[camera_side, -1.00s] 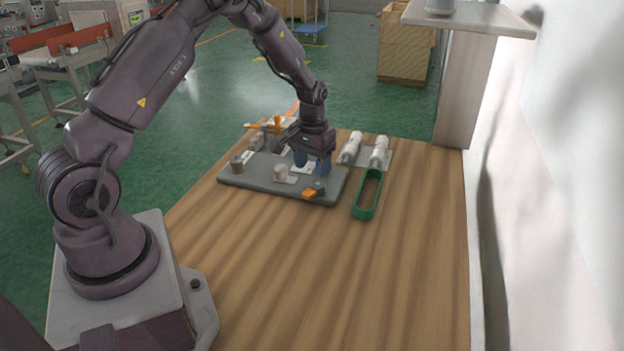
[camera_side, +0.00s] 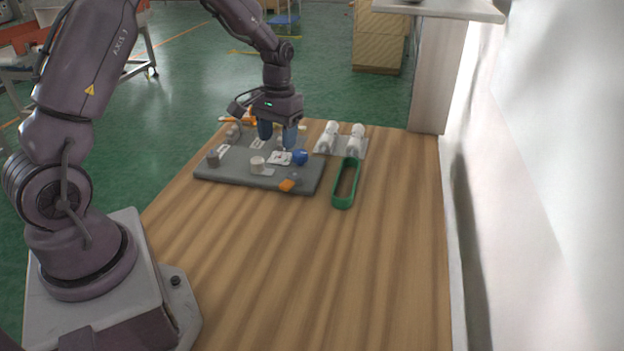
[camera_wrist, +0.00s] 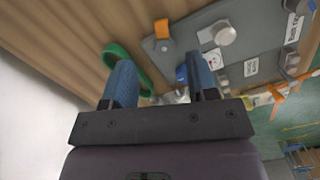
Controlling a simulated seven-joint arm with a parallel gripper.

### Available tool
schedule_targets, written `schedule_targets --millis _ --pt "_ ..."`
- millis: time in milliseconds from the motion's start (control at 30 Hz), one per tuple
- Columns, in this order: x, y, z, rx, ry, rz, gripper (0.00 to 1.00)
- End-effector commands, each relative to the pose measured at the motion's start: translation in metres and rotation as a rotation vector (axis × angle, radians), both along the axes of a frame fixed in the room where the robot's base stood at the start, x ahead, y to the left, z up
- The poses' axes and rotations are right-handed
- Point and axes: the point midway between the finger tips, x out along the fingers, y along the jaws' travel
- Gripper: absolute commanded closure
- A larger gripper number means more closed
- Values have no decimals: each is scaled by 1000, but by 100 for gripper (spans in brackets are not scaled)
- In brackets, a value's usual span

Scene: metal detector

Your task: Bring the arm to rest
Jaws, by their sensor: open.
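My gripper (camera_side: 277,137) is open, with two blue fingers spread apart above the back part of a dark grey board (camera_side: 222,174). It also shows in the wrist view (camera_wrist: 160,85), where nothing is visibly held between the fingers. A blue piece (camera_side: 300,157) sits on the board just right of the fingers and shows between them in the wrist view (camera_wrist: 181,75). A whitish cylinder (camera_side: 257,164), a dark cylinder (camera_side: 213,158) and an orange piece (camera_side: 287,185) are also on the board.
A green oval ring (camera_side: 345,184) lies on the wooden table (camera_side: 300,270) right of the board. Two white cylindrical parts (camera_side: 343,138) lie on a grey plate behind it. A white wall (camera_side: 560,200) borders the right side. The front of the table is clear.

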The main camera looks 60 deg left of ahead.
Motion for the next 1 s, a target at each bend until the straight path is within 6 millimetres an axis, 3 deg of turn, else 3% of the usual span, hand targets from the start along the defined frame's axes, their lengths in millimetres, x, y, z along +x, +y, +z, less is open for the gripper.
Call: schedule_targets --millis 300,500,800,1000 --pt "-61 -76 94 19 -107 -145 47" --pt "-111 -120 138 52 -223 -261 47" --pt "-172 -161 172 107 -435 -409 47" --pt "-182 -170 190 125 -539 -451 47"
